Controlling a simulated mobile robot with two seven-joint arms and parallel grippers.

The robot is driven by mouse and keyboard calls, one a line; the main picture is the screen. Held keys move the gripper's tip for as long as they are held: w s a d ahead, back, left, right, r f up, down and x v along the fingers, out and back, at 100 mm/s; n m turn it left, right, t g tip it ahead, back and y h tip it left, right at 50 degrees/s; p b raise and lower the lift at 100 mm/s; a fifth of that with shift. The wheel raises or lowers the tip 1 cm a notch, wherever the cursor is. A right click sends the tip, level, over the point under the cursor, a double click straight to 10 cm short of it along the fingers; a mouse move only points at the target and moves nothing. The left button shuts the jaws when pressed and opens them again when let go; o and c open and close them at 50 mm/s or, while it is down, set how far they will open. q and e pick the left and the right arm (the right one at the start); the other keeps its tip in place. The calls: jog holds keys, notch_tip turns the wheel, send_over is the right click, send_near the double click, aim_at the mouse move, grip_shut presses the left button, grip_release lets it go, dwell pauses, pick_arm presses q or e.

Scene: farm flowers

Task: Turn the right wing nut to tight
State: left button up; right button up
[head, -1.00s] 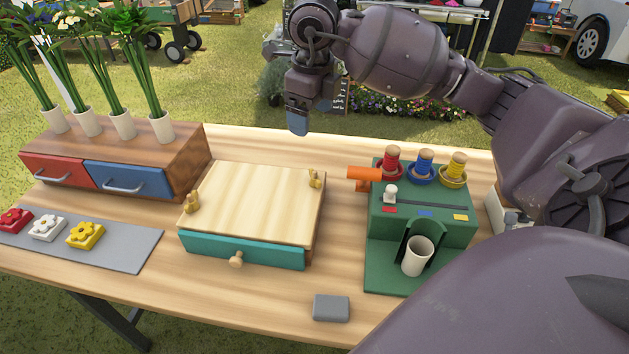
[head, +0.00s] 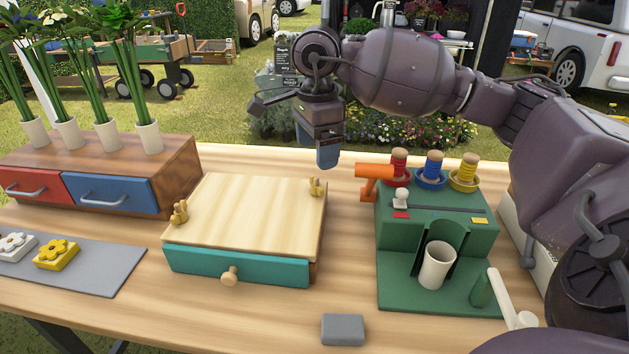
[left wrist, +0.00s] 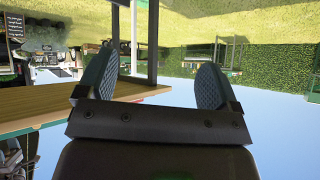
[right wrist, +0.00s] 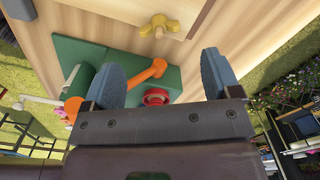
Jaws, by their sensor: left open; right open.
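The right wing nut (head: 316,187) is a small golden piece near the right back corner of the pale wooden board (head: 250,215). The left wing nut (head: 180,212) is at the board's left edge. My right gripper (head: 327,150) hangs above and behind the right wing nut, fingers pointing down, apart from it. In the right wrist view a yellow wing nut (right wrist: 160,27) lies beyond the open, empty fingers (right wrist: 166,75). My left gripper (left wrist: 155,82) is open and empty in the left wrist view; it is not in the head view.
Right of the board stands a green stand (head: 440,225) with an orange handle (head: 374,171), coloured spools and a white cup (head: 437,264). A drawer box (head: 105,185) with flower vases is at left. A grey block (head: 342,329) lies in front. Bare tabletop lies between board and stand.

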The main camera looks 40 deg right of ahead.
aim_at(317, 182)
pick_arm(q)
jog(key=shift+w+d+f+b, duration=0.15)
jog(key=shift+w+b, duration=0.1)
jog(key=shift+b, duration=0.25)
pick_arm(e)
notch_tip(317, 182, down, 7)
jog(key=shift+f, duration=0.15)
jog(key=c, duration=0.9)
pick_arm(q)
jog(key=shift+r, duration=0.2)
